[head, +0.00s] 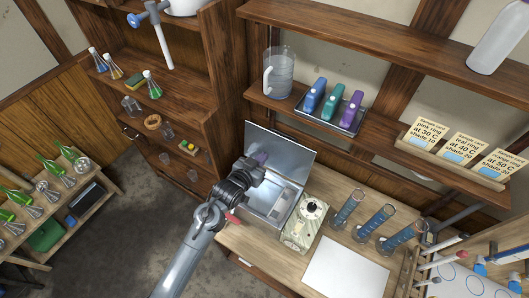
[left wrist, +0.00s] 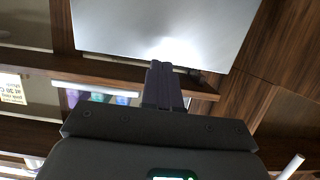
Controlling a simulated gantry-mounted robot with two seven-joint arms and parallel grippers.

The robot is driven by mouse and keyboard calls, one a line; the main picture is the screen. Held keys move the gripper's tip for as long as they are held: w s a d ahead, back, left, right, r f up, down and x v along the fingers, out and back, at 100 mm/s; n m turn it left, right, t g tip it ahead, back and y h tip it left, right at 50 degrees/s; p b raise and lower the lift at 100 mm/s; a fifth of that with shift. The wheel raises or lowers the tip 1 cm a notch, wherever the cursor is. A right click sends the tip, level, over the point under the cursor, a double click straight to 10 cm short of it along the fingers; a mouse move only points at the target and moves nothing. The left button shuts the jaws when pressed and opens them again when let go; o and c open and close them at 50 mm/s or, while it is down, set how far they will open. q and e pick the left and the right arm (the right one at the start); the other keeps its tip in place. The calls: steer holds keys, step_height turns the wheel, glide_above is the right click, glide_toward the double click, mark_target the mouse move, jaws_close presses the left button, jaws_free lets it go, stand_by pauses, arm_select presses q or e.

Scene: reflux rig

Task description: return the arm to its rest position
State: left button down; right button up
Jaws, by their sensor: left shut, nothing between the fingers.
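My left gripper (head: 259,158) is at the left side of a grey metal box (head: 268,213) with its lid raised, on the wooden bench. In the head view its fingers appear in front of the lid (head: 292,150); whether they touch it I cannot tell. In the left wrist view the gripper's fingers (left wrist: 163,84) are together and empty, with the pale lid (left wrist: 160,25) beyond them. The arm covers part of the box's left side. My right gripper is in neither view.
A cream device with a dial (head: 304,224), blue-filled cylinders (head: 374,224) and a white sheet (head: 345,268) stand right of the box. Shelves with a jug (head: 279,75) and a tray of coloured bottles (head: 333,108) are above. Open floor (head: 135,215) lies to the left.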

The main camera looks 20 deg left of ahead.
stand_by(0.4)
arm_select(q)
steer(key=s+f+g, duration=0.2)
steer(key=s+f, duration=0.3)
steer(key=s, duration=0.3)
steer(key=s+f+g, duration=0.2)
steer(key=s+f, duration=0.2)
steer(key=s, duration=0.5)
steer(key=s+a+r+g+y, duration=0.1)
steer(key=s+r+g, duration=0.2)
steer(key=s, duration=0.5)
steer(key=s+a+r+g+y, duration=0.1)
steer(key=s+r+g, duration=0.2)
steer(key=s, duration=0.6)
steer(key=shift+s+a+r+g, duration=0.3)
steer(key=shift+r+g, duration=0.1)
steer(key=shift+r, duration=0.15)
